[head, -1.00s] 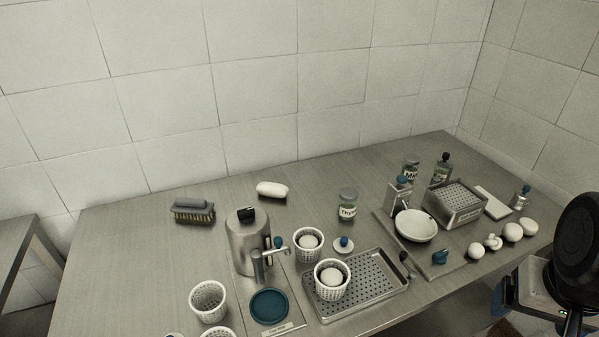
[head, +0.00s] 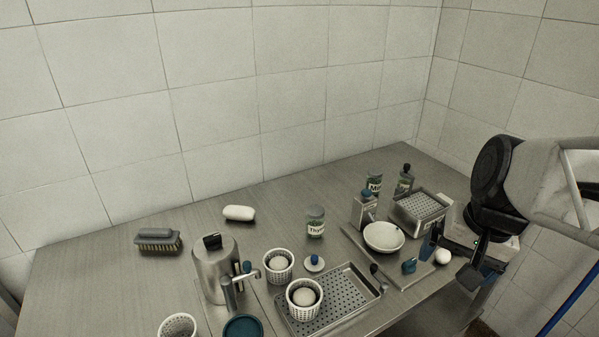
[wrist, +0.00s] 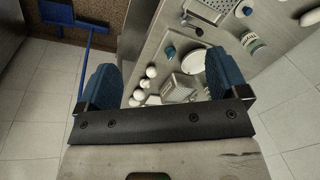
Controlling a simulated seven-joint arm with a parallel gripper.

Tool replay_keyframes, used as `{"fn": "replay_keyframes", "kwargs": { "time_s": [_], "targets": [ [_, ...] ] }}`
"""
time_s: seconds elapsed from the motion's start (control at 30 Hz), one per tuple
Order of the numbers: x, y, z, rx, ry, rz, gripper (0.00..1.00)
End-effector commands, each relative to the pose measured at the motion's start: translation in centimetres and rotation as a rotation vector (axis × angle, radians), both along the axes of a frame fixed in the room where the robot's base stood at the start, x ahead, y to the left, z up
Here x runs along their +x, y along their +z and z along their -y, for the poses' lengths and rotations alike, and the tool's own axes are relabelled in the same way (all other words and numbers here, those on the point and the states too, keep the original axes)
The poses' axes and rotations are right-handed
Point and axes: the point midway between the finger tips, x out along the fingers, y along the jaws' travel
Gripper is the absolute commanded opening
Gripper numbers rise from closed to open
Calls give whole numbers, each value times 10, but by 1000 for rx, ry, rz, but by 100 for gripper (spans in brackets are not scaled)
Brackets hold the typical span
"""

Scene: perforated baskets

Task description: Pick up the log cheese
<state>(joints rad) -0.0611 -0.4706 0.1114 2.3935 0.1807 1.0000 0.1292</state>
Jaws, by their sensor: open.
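The log cheese appears to be the white, rounded log (head: 239,213) lying on its side near the back of the steel table, left of the Thyme jar, in the head view. A white shape at the top right edge of the wrist view (wrist: 311,17) looks like it. My gripper (head: 458,256) is at the table's right end in the head view, far to the right of the log. In the wrist view its two blue fingers (wrist: 164,78) are spread wide apart with nothing held between them.
The Thyme jar (head: 315,222), a brush (head: 158,240) and a metal jug (head: 214,270) stand around the log. Perforated baskets (head: 278,266), a drain tray (head: 340,312) and a white bowl (head: 384,237) are nearer the front and right. Bare table surrounds the log.

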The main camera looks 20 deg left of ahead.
Motion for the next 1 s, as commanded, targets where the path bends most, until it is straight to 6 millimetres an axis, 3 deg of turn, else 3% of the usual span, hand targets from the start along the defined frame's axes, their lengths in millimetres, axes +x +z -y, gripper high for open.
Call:
{"fn": "replay_keyframes", "kwargs": {
  "time_s": [0.53,1.0],
  "targets": [
    [100,-9,-89,210,-149,-222,92],
    [180,-36,-178,356,-281,-440,92]
  ]
}}
